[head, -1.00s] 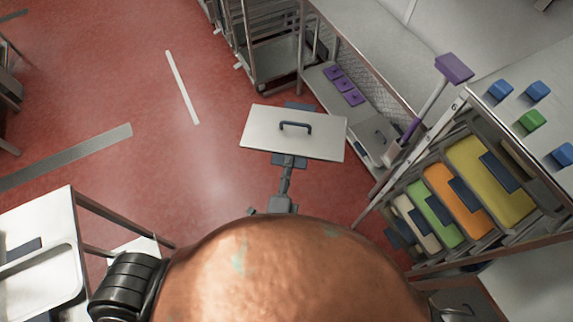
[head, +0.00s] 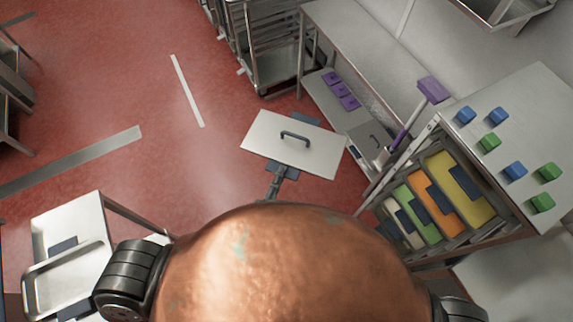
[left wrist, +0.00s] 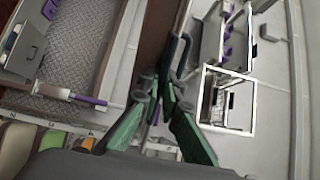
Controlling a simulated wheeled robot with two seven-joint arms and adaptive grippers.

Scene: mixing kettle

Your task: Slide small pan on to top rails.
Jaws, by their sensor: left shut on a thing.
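A small flat metal pan (head: 262,134) with a pale top and a dark loop handle is held out in front of me in the head view. Dark blue grips show at its far and near edges. My left gripper (head: 281,174) is shut at the near-edge grip. In the left wrist view its green fingers (left wrist: 160,98) close together beside a dark blue curved bar. A metal rack (head: 277,68) with rails stands beyond the pan at the top; a gap of floor lies between them. My right gripper is not in view.
A metal bench (head: 350,55) stands at the upper right, with purple blocks on its lower shelf. A cabinet (head: 530,85) with coloured pans and blue and green blocks stands at right. A cart (head: 95,222) with trays is at lower left. Red floor (head: 110,75) is open at left.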

